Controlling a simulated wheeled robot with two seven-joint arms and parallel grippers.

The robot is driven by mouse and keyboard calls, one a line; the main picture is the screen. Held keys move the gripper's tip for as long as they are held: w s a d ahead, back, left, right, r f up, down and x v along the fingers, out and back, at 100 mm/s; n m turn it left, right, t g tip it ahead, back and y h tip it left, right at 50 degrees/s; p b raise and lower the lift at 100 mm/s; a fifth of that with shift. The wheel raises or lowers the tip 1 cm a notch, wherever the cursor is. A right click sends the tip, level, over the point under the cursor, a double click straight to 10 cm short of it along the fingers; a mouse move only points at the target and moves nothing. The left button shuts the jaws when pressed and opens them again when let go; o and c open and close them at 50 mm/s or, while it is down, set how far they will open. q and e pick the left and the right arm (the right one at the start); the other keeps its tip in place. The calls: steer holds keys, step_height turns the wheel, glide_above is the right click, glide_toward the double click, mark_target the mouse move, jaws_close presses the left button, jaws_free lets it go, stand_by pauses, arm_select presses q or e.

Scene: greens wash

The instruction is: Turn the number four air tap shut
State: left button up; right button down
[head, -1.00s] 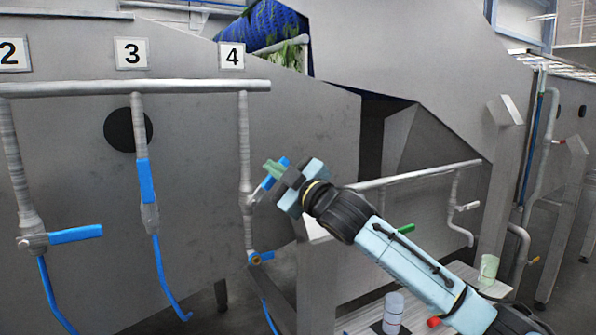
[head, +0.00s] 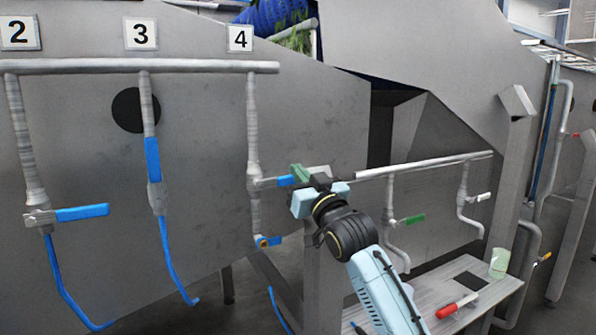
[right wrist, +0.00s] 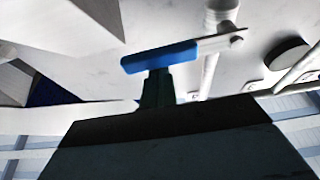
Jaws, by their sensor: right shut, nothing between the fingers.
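The number four plate (head: 240,38) hangs above the fourth drop pipe (head: 253,120). That pipe's blue tap handle (head: 284,181) lies about level, pointing right, across the pipe. My right gripper (head: 297,174) is shut and empty at the handle's outer end, partly hiding it. In the right wrist view, the dark closed fingers (right wrist: 156,92) stand right against the blue handle (right wrist: 158,58), seemingly touching it. My left gripper is out of view.
The number two handle (head: 80,213) is level; the number three handle (head: 152,158) hangs along its pipe. A small blue and orange fitting (head: 268,241) sits lower on pipe four. A bench (head: 455,285) with a cup (head: 499,262) and a red-handled tool (head: 457,306) stands lower right.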

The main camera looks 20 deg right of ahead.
steer(key=shift+f+m, duration=0.3)
steer(key=shift+m, duration=0.1)
stand_by(0.3)
